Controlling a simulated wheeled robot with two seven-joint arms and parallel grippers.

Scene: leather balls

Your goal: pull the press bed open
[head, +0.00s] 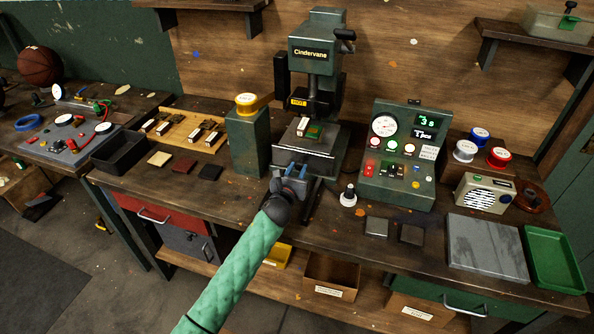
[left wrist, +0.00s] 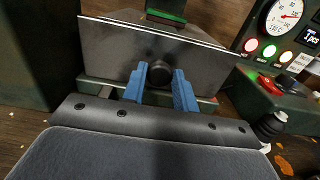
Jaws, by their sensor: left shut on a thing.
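The green Cindervane press (head: 316,52) stands on the workbench against the wooden wall. Its press bed (head: 322,158) is a flat grey plate low at its front, with a small green and white item on it; the plate's front face (left wrist: 115,55) fills the upper left wrist view. A dark round knob (left wrist: 160,74) sits at the middle of that face. My left gripper (head: 290,172) is at the bed's front, its blue fingers (left wrist: 161,80) shut on the knob. The fingers partly cover the knob. My right gripper is not in view.
A control box (head: 398,184) with gauge and lit buttons stands right of the press. A black-and-white knobbed tool (head: 348,196) is close to the right of my gripper. The bench front (head: 240,205) is mostly clear.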

